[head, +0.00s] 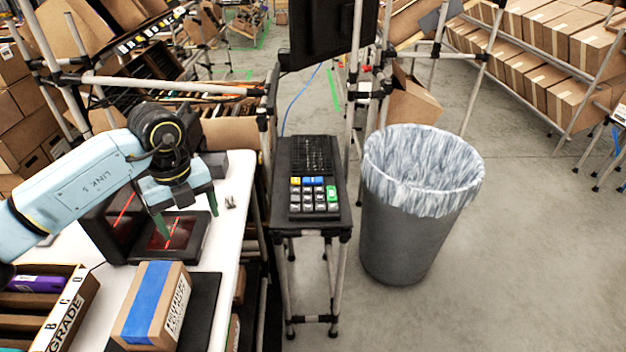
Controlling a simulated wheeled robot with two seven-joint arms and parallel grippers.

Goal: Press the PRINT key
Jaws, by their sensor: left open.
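A black keypad (314,199) lies on a narrow black stand, right of the white table. It has a yellow key (295,181), blue keys (313,181), a tall green key (332,194) and several pale keys. The key labels are too small to read, so I cannot tell which is PRINT. My left gripper (188,217) is open and empty, pointing down over a black scanner (143,247) with red light lines, left of the keypad and apart from it. My right gripper is not in view.
A black keyboard (312,155) sits behind the keypad, below a dark monitor (333,35). A lined grey bin (405,240) stands right of the stand. A blue-taped carton (152,304) and a GRADE tray (62,318) are on the white table (226,232). Frame poles rise near the stand.

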